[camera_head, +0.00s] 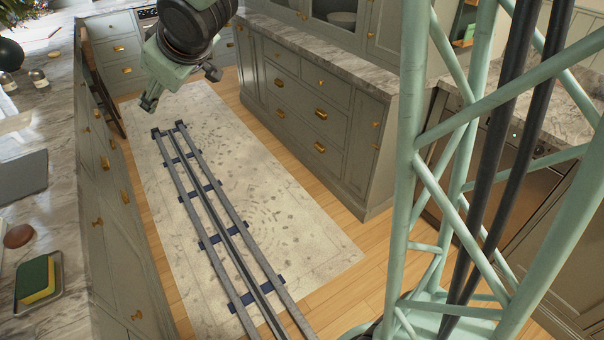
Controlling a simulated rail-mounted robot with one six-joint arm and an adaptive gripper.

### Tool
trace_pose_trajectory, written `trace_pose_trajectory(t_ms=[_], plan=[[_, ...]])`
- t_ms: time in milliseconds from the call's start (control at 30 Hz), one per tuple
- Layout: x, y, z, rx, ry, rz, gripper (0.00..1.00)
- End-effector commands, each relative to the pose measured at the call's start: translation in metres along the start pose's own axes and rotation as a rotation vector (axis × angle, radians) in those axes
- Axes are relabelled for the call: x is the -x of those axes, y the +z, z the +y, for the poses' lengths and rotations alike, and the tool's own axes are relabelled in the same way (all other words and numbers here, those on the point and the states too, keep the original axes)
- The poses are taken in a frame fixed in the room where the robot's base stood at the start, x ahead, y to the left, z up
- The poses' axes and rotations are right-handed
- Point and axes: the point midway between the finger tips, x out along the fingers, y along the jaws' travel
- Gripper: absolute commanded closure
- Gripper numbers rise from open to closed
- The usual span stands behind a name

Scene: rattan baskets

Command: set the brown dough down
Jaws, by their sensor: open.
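A small, smooth brown lump, which looks like the brown dough (19,235), rests on the marble counter (62,190) at the left, near its front edge. My gripper (180,88) is at the upper middle, above the floor mat and apart from the counter. Its fingers are spread open, and nothing shows between them. My gripper is well away from the dough, to its upper right.
A green and yellow sponge (36,279) lies in a tray below the dough. A grey flat-topped object (22,177) is above it. Small bottles (38,78) stand farther along. Cabinets (305,105) line the right side. The rail (222,222) runs along the floor mat (300,235).

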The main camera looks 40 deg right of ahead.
Motion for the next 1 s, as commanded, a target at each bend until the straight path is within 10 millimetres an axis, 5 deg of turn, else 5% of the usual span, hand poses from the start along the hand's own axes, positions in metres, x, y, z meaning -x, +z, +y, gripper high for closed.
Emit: trace_pose_trajectory(t_ms=[533, 1000], plan=[[0.119, 0.062, 0.018, -0.158, 0.089, -0.172, 0.46], [0.217, 0.128, -0.004, -0.308, 0.104, -0.318, 0.46]])
